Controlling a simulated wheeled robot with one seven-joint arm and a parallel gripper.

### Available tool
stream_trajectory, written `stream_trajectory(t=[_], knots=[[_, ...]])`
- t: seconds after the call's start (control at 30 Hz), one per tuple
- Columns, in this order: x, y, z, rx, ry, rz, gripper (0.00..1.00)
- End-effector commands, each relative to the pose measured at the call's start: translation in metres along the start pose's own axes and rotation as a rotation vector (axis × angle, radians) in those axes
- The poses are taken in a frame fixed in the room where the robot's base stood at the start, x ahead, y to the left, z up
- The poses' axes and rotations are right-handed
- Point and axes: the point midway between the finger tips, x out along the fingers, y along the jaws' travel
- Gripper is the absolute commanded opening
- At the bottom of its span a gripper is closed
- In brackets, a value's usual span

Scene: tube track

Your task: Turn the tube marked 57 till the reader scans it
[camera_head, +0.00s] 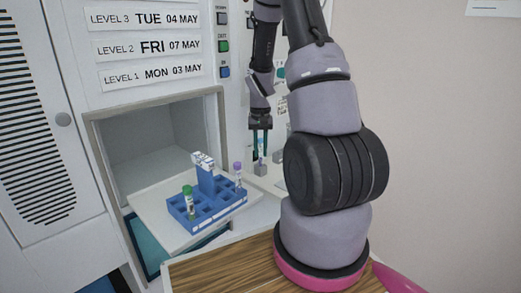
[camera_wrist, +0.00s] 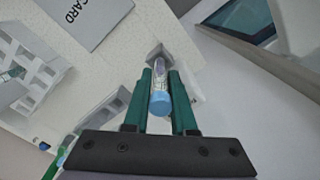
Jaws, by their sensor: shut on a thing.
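A clear tube with a light blue cap (camera_wrist: 159,103) stands between the green fingers of my gripper (camera_wrist: 160,92) in the wrist view. The fingers are shut on it from both sides. Its far end is at a small grey holder (camera_wrist: 156,50); I cannot tell how deep it sits. In the head view, my gripper (camera_head: 260,148) points down at the tube, above the grey holder (camera_head: 261,169). The number on the tube is not readable, so I cannot confirm 57. I cannot make out the reader for certain.
A blue rack (camera_head: 208,218) on a pale tray (camera_head: 160,212) holds a green-capped tube (camera_head: 189,200) and a purple-capped tube (camera_head: 238,172). An open compartment (camera_head: 150,140) lies behind it. Small labelled buttons (camera_head: 223,46) are on the wall. A wooden surface (camera_head: 220,268) is in front.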

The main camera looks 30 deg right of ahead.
Motion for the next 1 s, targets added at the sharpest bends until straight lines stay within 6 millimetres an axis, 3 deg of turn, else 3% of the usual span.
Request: stream_trajectory(t=[0.43, 1.0], knots=[[0.003, 0.0, 0.0, 0.0, 0.0, 0.0, 0.0], [-0.02, 0.0, 0.0, 0.0, 0.0, 0.0, 0.0]])
